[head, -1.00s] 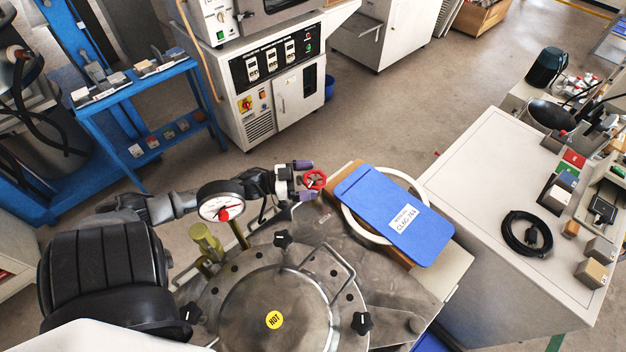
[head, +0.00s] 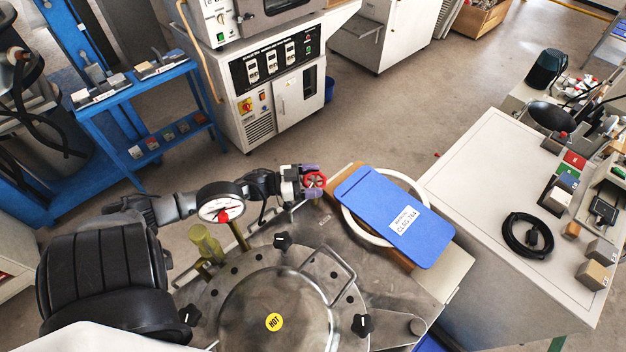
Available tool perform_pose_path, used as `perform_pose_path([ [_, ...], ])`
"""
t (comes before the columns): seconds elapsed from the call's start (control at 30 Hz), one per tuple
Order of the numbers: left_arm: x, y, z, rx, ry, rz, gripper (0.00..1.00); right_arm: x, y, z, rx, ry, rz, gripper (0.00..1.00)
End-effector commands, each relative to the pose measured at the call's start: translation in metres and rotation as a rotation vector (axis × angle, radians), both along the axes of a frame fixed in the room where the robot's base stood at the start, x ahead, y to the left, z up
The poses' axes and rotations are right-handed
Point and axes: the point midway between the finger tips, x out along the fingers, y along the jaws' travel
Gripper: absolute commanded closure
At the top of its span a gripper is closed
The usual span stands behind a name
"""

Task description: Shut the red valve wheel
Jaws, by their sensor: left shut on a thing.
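The red valve wheel (head: 315,181) is small and round and stands at the back edge of the steel vessel (head: 272,305), just left of a blue clipboard. My left gripper (head: 311,182) comes in from the left behind the pressure gauge, with its purple fingertips at the wheel. It is shut on the wheel, one finger showing above the rim and one partly hidden behind it. My right gripper is not in view.
A white-faced pressure gauge (head: 221,203) stands close in front of my left forearm. The blue clipboard (head: 395,216) lies over a white ring right of the wheel. Black knobs (head: 282,240) and a bent handle (head: 331,262) stick up from the lid. A light-topped cabinet (head: 480,180) stands at right.

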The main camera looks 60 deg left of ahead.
Motion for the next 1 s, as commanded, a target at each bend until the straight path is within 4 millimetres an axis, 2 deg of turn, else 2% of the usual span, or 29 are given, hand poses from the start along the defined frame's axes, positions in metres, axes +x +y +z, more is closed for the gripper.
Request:
perform_pose_path([
  [0.27, 0.000, 0.001, 0.000, 0.002, 0.001, -0.020, 0.46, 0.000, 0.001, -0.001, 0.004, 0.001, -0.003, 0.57],
  [0.57, 0.002, 0.003, -0.001, 0.007, 0.001, -0.196, 0.47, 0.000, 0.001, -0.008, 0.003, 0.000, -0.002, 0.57],
  [0.77, 0.003, 0.003, -0.003, 0.007, -0.001, -0.385, 0.46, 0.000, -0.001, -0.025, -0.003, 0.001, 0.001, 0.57],
  [1.0, 0.003, 0.004, -0.005, 0.005, -0.003, -0.603, 0.46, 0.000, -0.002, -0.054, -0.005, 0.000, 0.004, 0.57],
])
